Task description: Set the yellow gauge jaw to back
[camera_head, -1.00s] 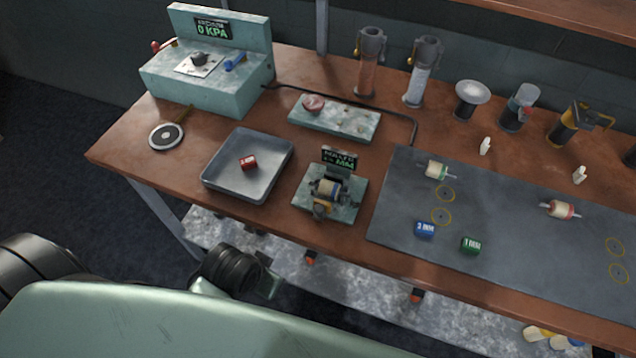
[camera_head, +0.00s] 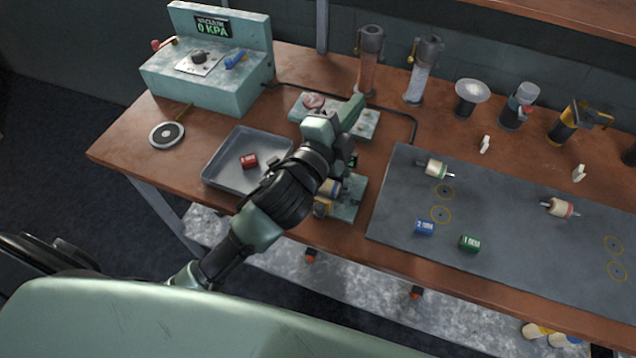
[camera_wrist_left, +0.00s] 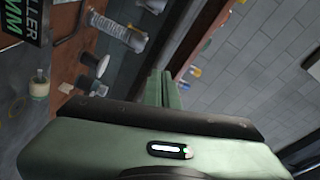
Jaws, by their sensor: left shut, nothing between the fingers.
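The gauge stand (camera_head: 352,207) is a small pale green block at the bench's front middle. My left arm crosses over it and hides most of it, including most of its display. A yellow part of the gauge (camera_head: 321,208) shows just beside my arm; its jaw setting cannot be told. My left gripper (camera_head: 350,110) is above the bench beyond the gauge, over the pale green plate. Its fingers (camera_wrist_left: 162,90) are together and empty in the left wrist view, where a display (camera_wrist_left: 22,22) shows at the upper left. My right gripper is not in view.
A metal tray (camera_head: 222,172) holds a red block (camera_head: 249,161). The pale green plate (camera_head: 368,125) lies behind. The vacuum box (camera_head: 225,85) stands at back left.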

